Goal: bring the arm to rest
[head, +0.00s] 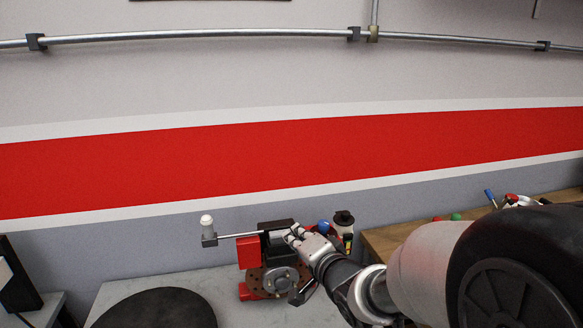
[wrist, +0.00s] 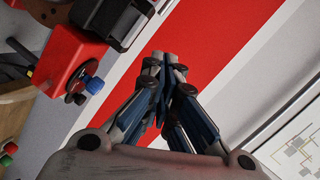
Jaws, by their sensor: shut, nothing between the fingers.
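My gripper (head: 293,234) is at the end of my arm, which reaches in from the lower right in the head view. In the wrist view the gripper (wrist: 165,62) has its fingertips together with nothing between them. In the head view it overlaps a red and dark machine (head: 248,252) with a brown disc on its front; I cannot tell whether they touch. The wrist view shows the fingers against the wall's red stripe, apart from the red box (wrist: 68,58) with a blue knob at the left.
The machine stands on a grey table (head: 115,290), beside a round black seat or disc (head: 155,312). A rod with a white knob (head: 207,221) sticks out left. A wooden table (head: 385,241) with small coloured items is at right. A metal pipe (head: 200,33) runs along the wall.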

